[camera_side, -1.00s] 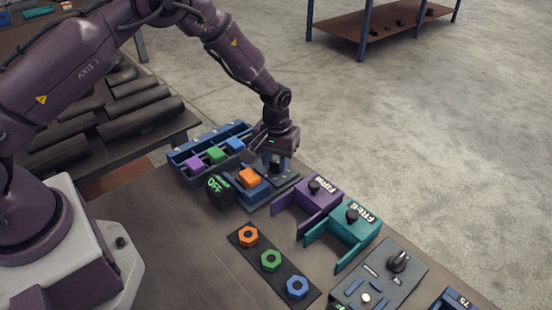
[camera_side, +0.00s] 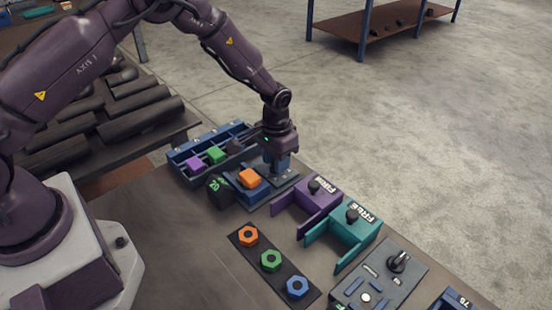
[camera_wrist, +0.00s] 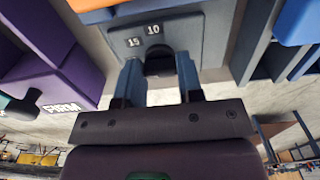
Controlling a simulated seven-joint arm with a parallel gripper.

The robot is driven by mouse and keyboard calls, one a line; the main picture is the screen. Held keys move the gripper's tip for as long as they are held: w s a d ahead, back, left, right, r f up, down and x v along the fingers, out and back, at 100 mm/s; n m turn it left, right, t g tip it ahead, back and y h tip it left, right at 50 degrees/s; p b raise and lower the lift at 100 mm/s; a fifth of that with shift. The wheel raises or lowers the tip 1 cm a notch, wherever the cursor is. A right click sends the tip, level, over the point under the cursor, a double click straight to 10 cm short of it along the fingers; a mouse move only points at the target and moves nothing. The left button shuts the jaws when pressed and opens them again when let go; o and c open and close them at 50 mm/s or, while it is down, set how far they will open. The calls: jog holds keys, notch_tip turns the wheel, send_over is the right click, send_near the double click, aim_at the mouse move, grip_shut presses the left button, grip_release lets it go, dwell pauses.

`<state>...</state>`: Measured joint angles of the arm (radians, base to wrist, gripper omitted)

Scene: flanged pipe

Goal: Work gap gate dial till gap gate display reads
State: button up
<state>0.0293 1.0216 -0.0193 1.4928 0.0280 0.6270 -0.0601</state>
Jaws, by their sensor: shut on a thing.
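The gap gate (camera_side: 257,192) is a blue fixture with an orange block (camera_side: 249,178) on it and a grey dial plate (camera_side: 287,181) at its right. My gripper (camera_side: 277,170) points down at this plate. In the wrist view, my two blue-grey fingers (camera_wrist: 159,78) are shut on the dark dial knob (camera_wrist: 158,61), one on each side. The plate carries the marks "15" and "10" beside the knob. The dark display (camera_side: 217,189) at the gate's left shows short green characters, possibly "20", too small to read surely. The fingers mostly hide the knob in the side view.
A blue rack (camera_side: 190,174) with purple and green blocks stands behind the gate. Purple "FIRM" (camera_side: 305,198) and teal "FREE" (camera_side: 350,226) fixtures stand to the right. Coloured hex nuts lie on a dark strip (camera_side: 257,250) in front. A grey panel (camera_side: 385,280) is at front right.

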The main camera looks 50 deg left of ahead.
jog(key=o, duration=0.9)
jog(key=shift+o, duration=0.2)
jog(key=shift+r, duration=0.15)
notch_tip(320, 180, up, 13)
